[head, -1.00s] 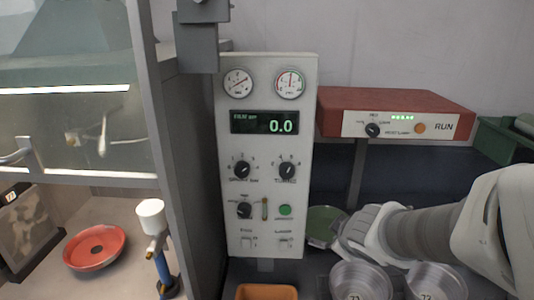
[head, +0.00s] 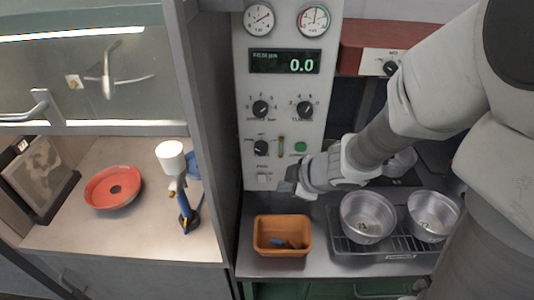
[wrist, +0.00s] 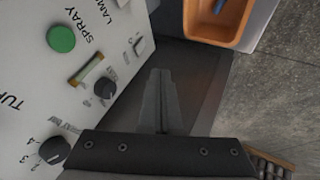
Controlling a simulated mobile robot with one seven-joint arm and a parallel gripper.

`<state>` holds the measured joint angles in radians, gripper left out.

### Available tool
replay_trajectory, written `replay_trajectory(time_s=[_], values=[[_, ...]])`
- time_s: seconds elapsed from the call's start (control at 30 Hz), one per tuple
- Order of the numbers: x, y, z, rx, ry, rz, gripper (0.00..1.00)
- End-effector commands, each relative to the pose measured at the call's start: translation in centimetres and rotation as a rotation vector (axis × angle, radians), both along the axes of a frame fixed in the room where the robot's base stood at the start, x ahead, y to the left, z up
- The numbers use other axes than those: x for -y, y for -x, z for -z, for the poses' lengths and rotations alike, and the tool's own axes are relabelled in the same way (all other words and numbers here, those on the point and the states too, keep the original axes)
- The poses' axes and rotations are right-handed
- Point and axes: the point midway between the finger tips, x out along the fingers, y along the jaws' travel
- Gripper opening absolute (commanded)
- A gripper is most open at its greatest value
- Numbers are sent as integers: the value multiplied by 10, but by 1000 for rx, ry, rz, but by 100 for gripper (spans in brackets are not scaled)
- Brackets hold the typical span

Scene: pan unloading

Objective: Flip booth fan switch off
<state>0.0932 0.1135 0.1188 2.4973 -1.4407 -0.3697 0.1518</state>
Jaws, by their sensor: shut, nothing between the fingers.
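The grey control panel (head: 284,133) stands upright in the head view, with a small pale switch (head: 264,178) at its lower left. I take this for the booth fan switch; its label is too small to read surely. It also shows in the wrist view (wrist: 139,45), and whether it is on or off I cannot tell. My gripper (head: 287,187) is shut and empty, just right of and below this switch. In the wrist view my gripper (wrist: 161,72) points toward the panel's lower edge, its tips apart from the switch. The lamp switch is hidden behind my gripper in the head view.
Knobs, a green button (head: 300,147) and a display (head: 285,62) reading 0.0 are above the switch. An orange bin (head: 266,248) stands below the panel. Two metal pots (head: 368,219) stand on a rack at right. A grey post bounds the panel's left.

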Motion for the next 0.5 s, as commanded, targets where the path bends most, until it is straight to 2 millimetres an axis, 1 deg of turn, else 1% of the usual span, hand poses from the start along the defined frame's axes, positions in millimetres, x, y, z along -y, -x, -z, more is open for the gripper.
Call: replay_trajectory(time_s=[0.13, 0.23, 0.5], values=[[-1, -2, 5, 0, 0, 0, 0], [-5, -7, 14, -1, 0, 0, 0], [-24, -31, 54, -1, -1, 0, 0]])
